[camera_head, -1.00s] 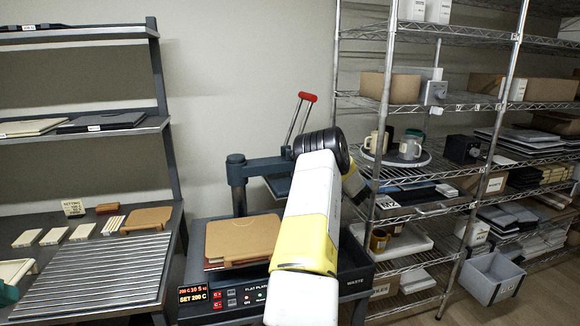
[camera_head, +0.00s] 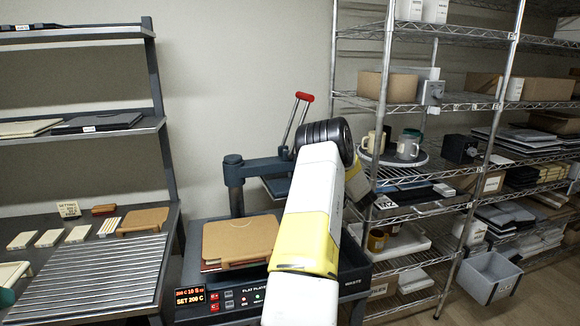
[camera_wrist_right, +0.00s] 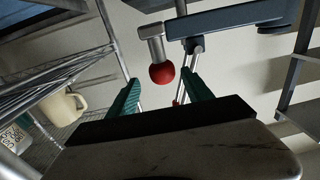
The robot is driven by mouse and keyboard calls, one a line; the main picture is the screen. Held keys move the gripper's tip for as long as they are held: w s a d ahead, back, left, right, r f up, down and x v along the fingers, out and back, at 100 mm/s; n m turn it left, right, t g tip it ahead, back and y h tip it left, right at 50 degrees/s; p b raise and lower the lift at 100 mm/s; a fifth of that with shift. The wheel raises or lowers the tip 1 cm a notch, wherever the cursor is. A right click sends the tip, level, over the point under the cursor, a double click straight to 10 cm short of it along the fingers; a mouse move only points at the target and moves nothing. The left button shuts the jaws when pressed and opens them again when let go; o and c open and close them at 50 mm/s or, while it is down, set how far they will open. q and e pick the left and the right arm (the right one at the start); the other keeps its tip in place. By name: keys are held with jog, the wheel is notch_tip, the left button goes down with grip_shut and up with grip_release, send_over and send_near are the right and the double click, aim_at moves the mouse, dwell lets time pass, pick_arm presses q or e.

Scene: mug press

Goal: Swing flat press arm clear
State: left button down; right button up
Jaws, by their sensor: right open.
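The flat press stands in the middle of the head view. Its blue-grey swing arm (camera_head: 262,166) reaches right from a post (camera_head: 235,190), with a red-topped lever (camera_head: 304,97) above. The upper platen (camera_head: 277,187) hangs beneath the arm, partly hidden by my right arm. In the right wrist view, a red ball knob (camera_wrist_right: 162,74) hangs from a metal stub on the press arm (camera_wrist_right: 225,18). My right gripper (camera_wrist_right: 160,88) is open, its green fingers either side of the knob in the picture; contact is not visible.
A tan pad (camera_head: 240,238) lies on the press base, left of my arm. A dark waste bin (camera_head: 355,270) is at the right. A wire rack (camera_head: 400,190) with mugs stands close by; the wrist view shows a mug (camera_wrist_right: 63,107) at left. A ribbed bench (camera_head: 95,275) is left.

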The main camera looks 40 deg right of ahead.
jog(key=shift+v, duration=1.6)
jog(key=w+a+r+m+g+h, duration=0.2)
jog(key=w+a+r, duration=0.2)
jog(key=a+r, duration=0.6)
jog(key=s+a+r+g+y, duration=0.15)
jog(key=a+r, duration=0.25)
jog(key=a, duration=0.5)
jog(key=s+a+r+g+y, duration=0.1)
jog(key=s+a+r+g, duration=0.2)
jog(key=a, duration=0.6)
jog(key=s+a+f+n+g+y, duration=0.2)
jog(key=s+a+n+y, duration=0.1)
jog(key=s+a, duration=1)
jog(key=s+a+f+n+g+y, duration=0.1)
jog(key=s+a+n+g+y, duration=0.1)
jog(key=s+a, duration=1.2)
jog(key=a+n+y, duration=0.1)
jog(key=a+y, duration=0.1)
jog(key=shift+a+f, duration=0.35)
jog(key=shift+f, duration=0.05)
